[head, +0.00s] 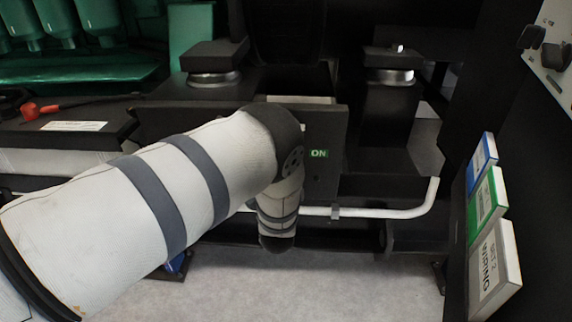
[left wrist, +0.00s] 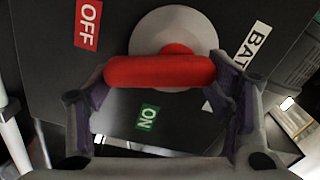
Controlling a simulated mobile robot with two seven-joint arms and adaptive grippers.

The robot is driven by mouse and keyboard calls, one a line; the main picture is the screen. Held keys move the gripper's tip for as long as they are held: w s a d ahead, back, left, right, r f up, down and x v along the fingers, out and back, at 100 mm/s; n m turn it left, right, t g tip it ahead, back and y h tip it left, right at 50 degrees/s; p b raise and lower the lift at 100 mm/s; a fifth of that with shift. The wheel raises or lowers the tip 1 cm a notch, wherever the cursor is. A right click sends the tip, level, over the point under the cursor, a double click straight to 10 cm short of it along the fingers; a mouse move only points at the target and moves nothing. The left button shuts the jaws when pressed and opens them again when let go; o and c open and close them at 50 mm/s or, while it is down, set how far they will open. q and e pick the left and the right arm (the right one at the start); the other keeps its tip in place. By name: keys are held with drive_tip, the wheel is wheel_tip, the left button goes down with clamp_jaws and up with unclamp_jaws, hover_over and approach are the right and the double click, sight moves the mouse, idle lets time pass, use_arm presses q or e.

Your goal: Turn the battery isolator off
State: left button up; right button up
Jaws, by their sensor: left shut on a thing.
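The battery isolator's red handle (left wrist: 150,71) lies as a bar across its round grey disc (left wrist: 160,22) in the left wrist view. My left gripper (left wrist: 163,82) is shut on this handle, one finger at each end of it. A red OFF label (left wrist: 88,24) is at the upper left of that view. A green ON label (left wrist: 147,117) is below the handle, and it also shows in the head view (head: 319,153). In the head view my left arm hides the isolator handle and the gripper's fingers. My right gripper is not in view.
A white pipe (head: 390,212) runs low to the right of my wrist. Black mounts (head: 390,95) stand behind. A battery-like box with a red terminal (head: 29,109) is at the left. Grey floor is open in front.

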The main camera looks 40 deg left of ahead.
use_arm(q)
drive_tip(key=shift+s+a+f+m+b, duration=0.1)
drive_tip(key=shift+f+m+b, duration=0.1)
drive_tip(key=shift+m, duration=0.75)
drive_tip(key=shift+s+a+f+m+b, duration=0.1)
drive_tip(key=shift+m+b, duration=0.05)
drive_tip(key=shift+m, duration=0.8)
drive_tip(key=o, duration=1.2)
drive_tip(key=shift+r, duration=0.1)
drive_tip(key=shift+c, duration=0.2)
drive_tip(key=v, duration=1.2)
drive_tip(key=shift+a, duration=0.1)
